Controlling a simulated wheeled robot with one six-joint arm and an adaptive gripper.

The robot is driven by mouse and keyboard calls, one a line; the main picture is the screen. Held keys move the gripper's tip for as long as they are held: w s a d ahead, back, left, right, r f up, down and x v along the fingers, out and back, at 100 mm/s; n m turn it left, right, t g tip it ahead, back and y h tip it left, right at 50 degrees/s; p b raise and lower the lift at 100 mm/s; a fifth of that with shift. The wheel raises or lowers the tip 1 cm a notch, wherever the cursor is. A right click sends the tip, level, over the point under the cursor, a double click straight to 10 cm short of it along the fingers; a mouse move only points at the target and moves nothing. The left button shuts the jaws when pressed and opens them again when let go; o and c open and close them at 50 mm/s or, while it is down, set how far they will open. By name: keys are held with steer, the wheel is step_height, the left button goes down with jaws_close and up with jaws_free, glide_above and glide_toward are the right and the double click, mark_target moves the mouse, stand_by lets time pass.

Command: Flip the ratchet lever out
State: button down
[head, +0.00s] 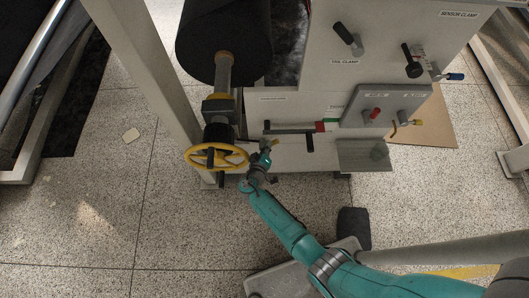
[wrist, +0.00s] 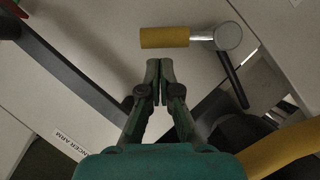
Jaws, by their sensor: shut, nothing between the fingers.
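A short lever with a yellow sleeve (wrist: 164,37) and a round grey hub (wrist: 229,36) shows in the wrist view, and I take it for the ratchet lever. The sleeve points left from the hub. My gripper (wrist: 159,68) is shut and empty. Its fingertips appear just below the sleeve in the picture; I cannot tell whether they touch it. In the head view my gripper (head: 266,149) is low at the machine's front, right of the yellow handwheel (head: 217,157). I cannot make out the lever there.
The handwheel rim (wrist: 285,150) is close at lower right. A grey panel (head: 386,105) with small levers is farther right. The speckled floor (head: 120,210) is open at left.

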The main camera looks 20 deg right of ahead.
steer(key=shift+w+d+f, duration=0.2)
steer(key=shift+w+d, duration=0.25)
steer(key=shift+w, duration=0.1)
